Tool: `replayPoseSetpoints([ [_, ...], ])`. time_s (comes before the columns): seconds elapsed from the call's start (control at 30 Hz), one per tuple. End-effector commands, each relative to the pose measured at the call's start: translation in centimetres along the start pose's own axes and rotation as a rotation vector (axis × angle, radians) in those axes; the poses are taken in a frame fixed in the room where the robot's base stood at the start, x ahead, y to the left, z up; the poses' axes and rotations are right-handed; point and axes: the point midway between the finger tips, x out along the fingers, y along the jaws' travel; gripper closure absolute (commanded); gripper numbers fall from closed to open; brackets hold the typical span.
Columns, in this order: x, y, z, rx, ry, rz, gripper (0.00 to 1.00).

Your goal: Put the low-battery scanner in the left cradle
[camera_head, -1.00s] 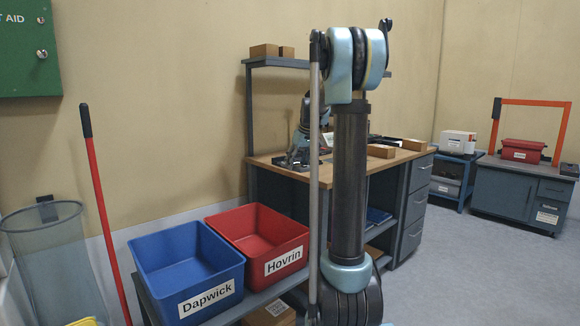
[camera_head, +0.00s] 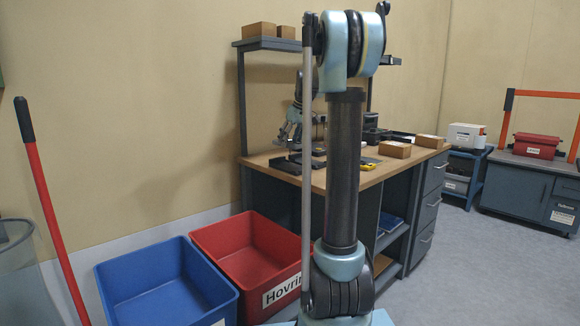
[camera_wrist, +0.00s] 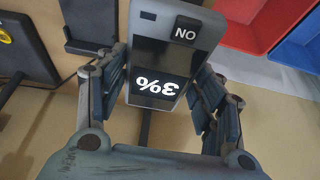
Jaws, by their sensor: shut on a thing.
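A grey scanner (camera_wrist: 170,55) with a dark screen reading "3%", upside down, and a "NO" tag fills the upper middle of the wrist view. My gripper (camera_wrist: 162,88) is shut on it, with a finger on either side. In the head view my gripper (camera_head: 290,132) is above the left part of the workbench, and the scanner in it is hard to make out. A dark cradle (camera_wrist: 88,22) stands at the upper left of the wrist view, apart from the scanner. Dark cradle bases (camera_head: 286,164) show on the bench, partly hidden by my arm.
A dark device with a yellow button (camera_wrist: 5,36) is at the wrist view's left edge. A yellow item (camera_head: 368,167) and cardboard boxes (camera_head: 395,151) lie on the workbench (camera_head: 395,172). Blue bin (camera_head: 150,248) and red "Hovrin" bin (camera_head: 213,238) stand in front.

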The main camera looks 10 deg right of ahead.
Motion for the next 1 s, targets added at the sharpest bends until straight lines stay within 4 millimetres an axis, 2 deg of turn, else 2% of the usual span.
replayPoseSetpoints([
  [0.2, 3.2, 0.5, 1.6, 0.006, 0.000, 0.003, 0.71],
  [0.53, 5.4, 0.7, 2.8, 0.009, 0.000, 0.004, 0.71],
  [0.73, 7.9, 0.7, 3.8, 0.009, 0.000, 0.004, 0.71],
  [1.0, 8.3, 0.7, 4.0, 0.009, 0.000, 0.004, 0.71],
])
